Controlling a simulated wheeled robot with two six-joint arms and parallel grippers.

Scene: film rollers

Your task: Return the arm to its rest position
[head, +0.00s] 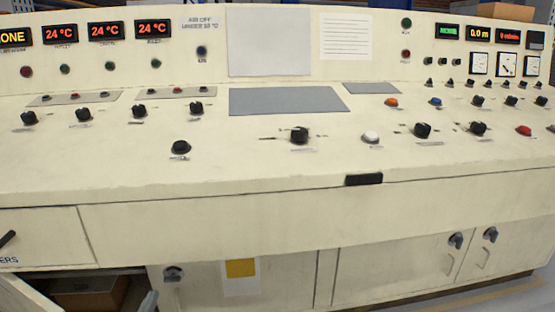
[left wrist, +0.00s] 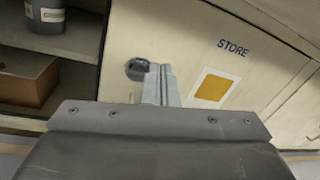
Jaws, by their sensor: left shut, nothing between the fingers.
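My left gripper (left wrist: 160,84) is shut and empty in the left wrist view, its two grey fingers pressed together. It points at a cream cabinet front and overlaps a dark round latch (left wrist: 136,69) in the picture; I cannot tell whether it touches it. My right gripper is not in view.
The cream control console (head: 230,190) with knobs and displays fills the head view. At lower left a cabinet door (head: 22,296) stands open; a brown box (head: 92,294) is inside. A grey container (left wrist: 45,15) stands on the shelf above the box. A STORE door (left wrist: 185,50) bears a yellow square.

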